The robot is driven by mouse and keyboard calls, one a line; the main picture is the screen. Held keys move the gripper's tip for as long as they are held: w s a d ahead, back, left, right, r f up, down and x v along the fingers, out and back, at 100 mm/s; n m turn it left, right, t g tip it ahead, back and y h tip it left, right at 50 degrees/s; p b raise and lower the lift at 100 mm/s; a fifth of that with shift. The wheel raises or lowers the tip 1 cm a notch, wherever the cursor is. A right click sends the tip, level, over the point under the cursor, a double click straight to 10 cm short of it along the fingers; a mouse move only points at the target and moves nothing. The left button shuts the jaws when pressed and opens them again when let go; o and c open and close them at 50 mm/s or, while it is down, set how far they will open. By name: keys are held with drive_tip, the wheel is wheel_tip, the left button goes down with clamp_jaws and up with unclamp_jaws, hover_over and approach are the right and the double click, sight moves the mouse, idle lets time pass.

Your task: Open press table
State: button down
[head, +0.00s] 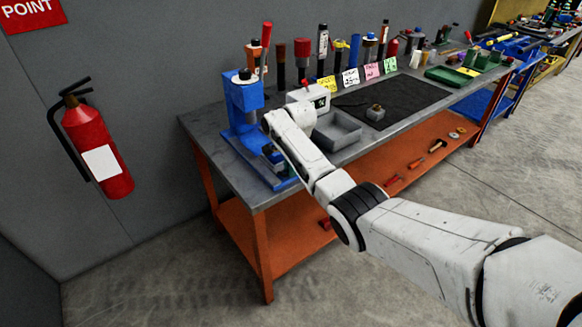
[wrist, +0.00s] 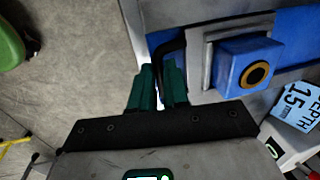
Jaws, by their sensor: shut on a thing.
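The blue press (head: 243,98) stands upright at the near left end of the workbench. Its blue base reaches the bench's front edge, and my arm hides part of it. In the wrist view, a grey metal plate (wrist: 206,58) carries a blue block (wrist: 243,68) with a yellow-ringed dark hole. A bent black handle (wrist: 163,48) stands out from the plate's left side. My gripper (wrist: 158,72) has green fingers shut on this handle, and the right finger overlaps its lower part. In the head view my gripper is mostly hidden behind my wrist.
The grey workbench (head: 225,172) has an orange lower shelf (head: 375,170). Several tools stand along the back. A fire extinguisher (head: 98,150) hangs on the left wall.

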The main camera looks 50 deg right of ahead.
drive_tip(key=shift+s+a, duration=0.1)
drive_tip(key=shift+s, duration=0.1)
drive_tip(key=c, duration=1.2)
unclamp_jaws()
drive_tip(key=shift+o, duration=0.2)
wheel_tip(320, 180, up, 11)
drive_tip(key=s, duration=0.1)
drive_tip(key=shift+s+a+f, duration=0.2)
drive_tip(key=shift+s, duration=0.15)
